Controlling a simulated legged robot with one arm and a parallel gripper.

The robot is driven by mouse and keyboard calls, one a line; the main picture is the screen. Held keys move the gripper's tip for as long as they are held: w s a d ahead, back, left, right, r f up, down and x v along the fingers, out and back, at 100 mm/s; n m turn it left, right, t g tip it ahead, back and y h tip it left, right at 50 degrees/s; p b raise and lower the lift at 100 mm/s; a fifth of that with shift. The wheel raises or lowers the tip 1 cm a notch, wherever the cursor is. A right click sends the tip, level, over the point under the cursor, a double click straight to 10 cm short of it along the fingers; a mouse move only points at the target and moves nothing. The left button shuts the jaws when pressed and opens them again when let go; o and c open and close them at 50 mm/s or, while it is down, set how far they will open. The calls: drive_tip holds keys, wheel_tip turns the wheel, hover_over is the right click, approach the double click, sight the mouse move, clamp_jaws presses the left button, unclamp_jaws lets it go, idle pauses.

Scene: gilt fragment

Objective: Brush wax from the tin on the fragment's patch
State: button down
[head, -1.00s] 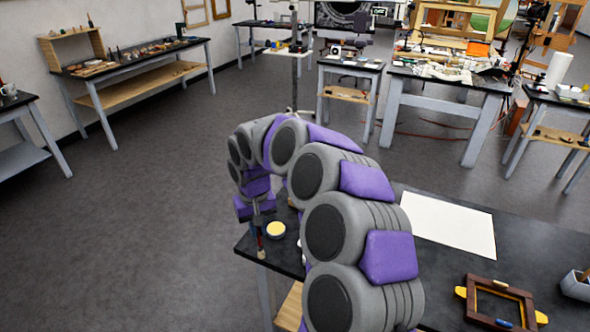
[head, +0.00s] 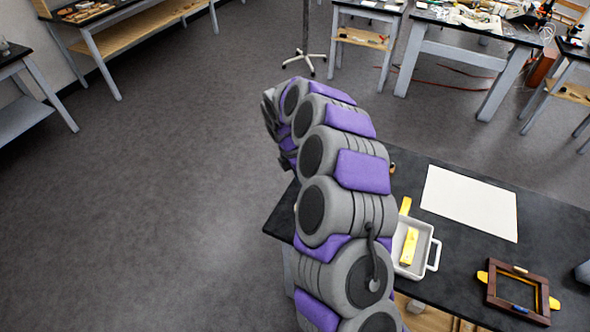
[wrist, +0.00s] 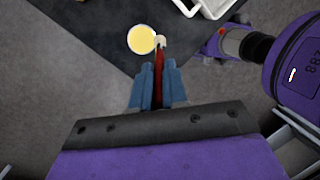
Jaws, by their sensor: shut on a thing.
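My gripper (wrist: 158,82) is shut on a brush (wrist: 159,65) with a dark red handle in the wrist view. The brush's pale tip points away from the fingers, close beside the round tin of yellow wax (wrist: 141,40). I cannot tell whether the tip touches the tin's rim. The tin stands on the black table (wrist: 95,35). In the head view my arm hides the tin, the brush and the fingertips. A dark wooden frame with a gilt inner edge (head: 490,294) lies at the table's right; it may be the fragment. I cannot make out the patch clearly.
A white tray (head: 424,240) with a yellow object (head: 409,246) in it stands on the table just right of my arm. A white sheet (head: 469,203) lies behind it. The floor left of the table is open. Other worktables stand at the back.

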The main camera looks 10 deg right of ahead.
drive_tip(key=n, duration=0.1)
drive_tip(key=n+p, duration=0.1)
drive_tip(key=a+n, duration=0.1)
drive_tip(key=shift+r+t+h, duration=0.25)
drive_tip(key=shift+t+h, duration=0.05)
drive_tip(key=shift+h, duration=0.1)
wheel_tip(320, 180, down, 7)
drive_tip(key=a+n+t+b, duration=0.1)
drive_tip(key=n+t+b, duration=0.1)
drive_tip(key=n+b, duration=0.2)
drive_tip(key=n, duration=0.3)
drive_tip(key=shift+a, duration=0.25)
drive_tip(key=shift+f, duration=0.55)
idle(0.7)
drive_tip(key=shift+s+d+f+p, duration=0.1)
drive_tip(key=shift+s+f+p, duration=0.05)
drive_tip(key=shift+p, duration=0.4)
idle(2.8)
